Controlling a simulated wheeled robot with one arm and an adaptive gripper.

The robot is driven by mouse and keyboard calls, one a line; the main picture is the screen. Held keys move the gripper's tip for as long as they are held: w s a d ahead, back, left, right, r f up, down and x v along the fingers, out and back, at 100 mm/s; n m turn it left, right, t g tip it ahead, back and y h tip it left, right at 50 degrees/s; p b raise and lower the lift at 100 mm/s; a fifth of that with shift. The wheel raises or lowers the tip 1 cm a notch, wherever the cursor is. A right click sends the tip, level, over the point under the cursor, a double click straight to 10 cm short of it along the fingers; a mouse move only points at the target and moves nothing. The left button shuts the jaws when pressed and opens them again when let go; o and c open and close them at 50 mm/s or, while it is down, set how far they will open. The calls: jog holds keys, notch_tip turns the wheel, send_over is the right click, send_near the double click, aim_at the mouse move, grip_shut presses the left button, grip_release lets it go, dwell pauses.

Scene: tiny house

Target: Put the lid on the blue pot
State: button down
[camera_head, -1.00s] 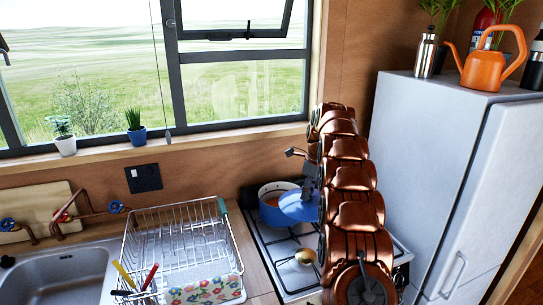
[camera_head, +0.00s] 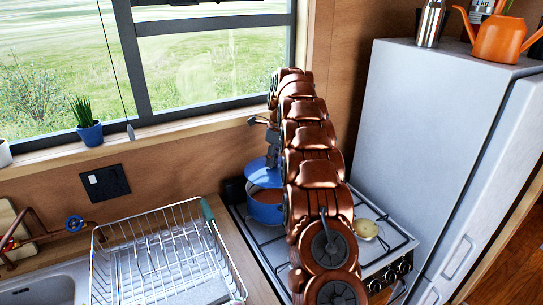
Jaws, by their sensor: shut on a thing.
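The blue pot (camera_head: 265,212) stands on the back left of the stove, and its brownish inside shows at the front of its opening. The blue lid (camera_head: 262,173) is in my gripper (camera_head: 272,154), over the back part of the pot's opening. It looks tilted and off centre. I cannot tell whether the lid touches the rim. My gripper is shut on the lid, with the fingertips partly hidden by my copper-coloured arm. The arm also hides the right side of the pot.
The stove (camera_head: 262,246) has a round yellowish thing (camera_head: 366,229) on its right. A wire dish rack (camera_head: 165,262) stands to the left. A white fridge (camera_head: 430,130) stands close on the right. The window wall is just behind the pot.

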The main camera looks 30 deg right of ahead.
jog(key=shift+f+b, duration=1.05)
jog(key=shift+f, duration=1.75)
jog(key=shift+f, duration=0.55)
dwell(0.3)
jog(key=c, duration=0.7)
grip_release()
jog(key=shift+o, duration=0.4)
jog(key=o, duration=0.4)
jog(key=shift+r, duration=0.2)
jog(key=shift+r+p, duration=1.3)
jog(key=shift+r, duration=2)
